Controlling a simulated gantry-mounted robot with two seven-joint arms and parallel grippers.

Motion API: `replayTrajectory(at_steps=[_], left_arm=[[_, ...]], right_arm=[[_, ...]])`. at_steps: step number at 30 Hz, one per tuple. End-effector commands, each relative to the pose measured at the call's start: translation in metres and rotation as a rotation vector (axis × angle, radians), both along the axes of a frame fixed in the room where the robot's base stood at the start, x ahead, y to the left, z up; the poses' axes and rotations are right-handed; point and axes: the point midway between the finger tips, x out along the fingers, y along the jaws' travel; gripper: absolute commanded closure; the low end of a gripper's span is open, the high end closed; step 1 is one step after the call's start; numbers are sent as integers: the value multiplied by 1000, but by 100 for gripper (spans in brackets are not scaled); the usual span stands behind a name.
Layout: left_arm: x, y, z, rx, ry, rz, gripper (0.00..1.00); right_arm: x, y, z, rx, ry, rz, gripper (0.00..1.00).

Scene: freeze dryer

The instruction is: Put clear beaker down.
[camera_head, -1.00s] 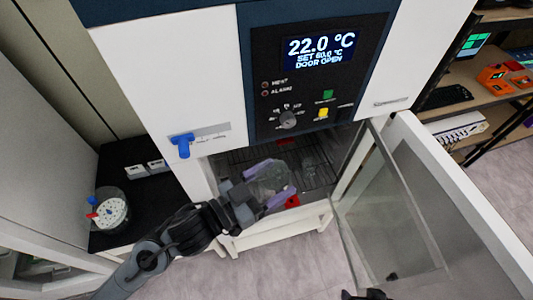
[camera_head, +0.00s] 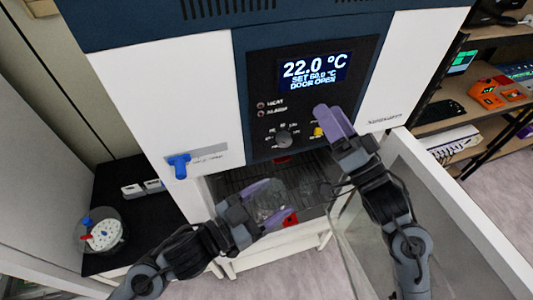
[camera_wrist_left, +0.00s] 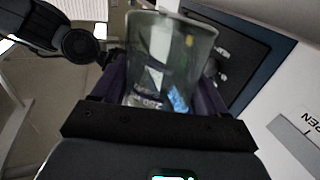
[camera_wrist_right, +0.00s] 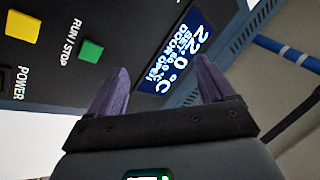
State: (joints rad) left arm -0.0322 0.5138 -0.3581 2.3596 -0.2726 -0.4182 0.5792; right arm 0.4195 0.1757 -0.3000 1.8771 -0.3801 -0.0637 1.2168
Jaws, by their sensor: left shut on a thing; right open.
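The clear beaker (camera_head: 268,203) is held between the purple fingers of my left gripper (camera_head: 264,203), in front of the dryer's open chamber. It also shows in the left wrist view (camera_wrist_left: 165,60), between the fingers of that shut gripper. My right gripper (camera_head: 336,122) is up in front of the control panel (camera_head: 300,90), near the yellow button. In the right wrist view its two fingers (camera_wrist_right: 158,92) are apart with nothing between them. The chamber's wire rack (camera_head: 235,180) is partly hidden behind the left gripper and beaker.
The freeze dryer's glass-paned door (camera_head: 460,225) stands open at the right, behind my right arm. The blue handle (camera_head: 179,166) juts from the front left. A black bench (camera_head: 125,205) at the left holds a round device (camera_head: 103,234). Shelves (camera_head: 470,110) stand at far right.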

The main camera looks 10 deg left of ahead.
Motion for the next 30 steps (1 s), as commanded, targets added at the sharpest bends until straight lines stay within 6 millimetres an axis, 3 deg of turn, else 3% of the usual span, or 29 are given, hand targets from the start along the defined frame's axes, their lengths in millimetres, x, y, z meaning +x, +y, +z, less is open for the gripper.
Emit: replayTrajectory(at_steps=[1,6,10,14,17,22,27,30], left_arm=[[0,0,0,-1,-1,0,59],[0,0,0,-1,-1,0,59],[0,0,0,-1,-1,0,59],[0,0,0,-1,-1,0,59],[0,0,0,-1,-1,0,59],[0,0,0,-1,-1,0,59],[0,0,0,-1,-1,0,59],[0,0,0,-1,-1,0,59]], right_arm=[[-1,8,30,50,-49,88,18],[-26,35,110,179,-152,440,18],[-60,65,154,179,-181,719,18],[-104,114,175,75,-166,967,18],[-142,158,173,-68,-132,1119,18],[-202,220,140,-390,-53,1292,18],[-239,251,87,-755,60,1361,18],[-246,253,53,-976,143,1346,18]])
